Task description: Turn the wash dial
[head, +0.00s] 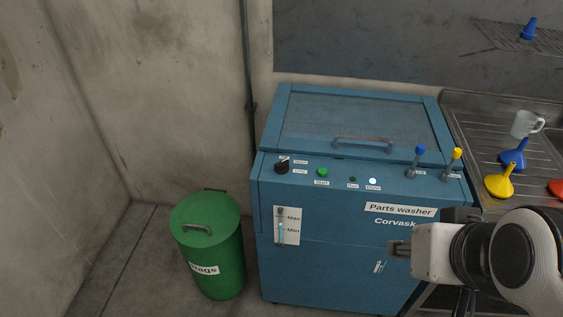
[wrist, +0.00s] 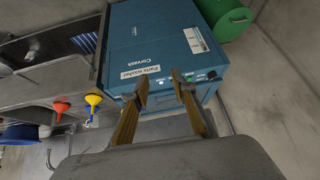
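The wash dial (head: 282,167) is a black knob at the left end of the parts washer's control panel, with small labels beside it. It also shows as a small dark spot in the wrist view (wrist: 212,76). The blue parts washer (head: 335,250) stands with its lid closed. My gripper (head: 399,249) is in front of the washer's right side, low and well away from the dial. In the wrist view my gripper (wrist: 161,82) has its two fingers spread with nothing between them. The dial's exact pointer setting is too small to read.
A green start button (head: 323,172), a dark lamp (head: 352,179) and a lit lamp (head: 373,181) sit right of the dial. Blue-topped (head: 420,149) and yellow-topped (head: 456,154) levers stand farther right. A green rags bin (head: 222,248) stands left; funnels (head: 500,184) and a mug (head: 525,123) right.

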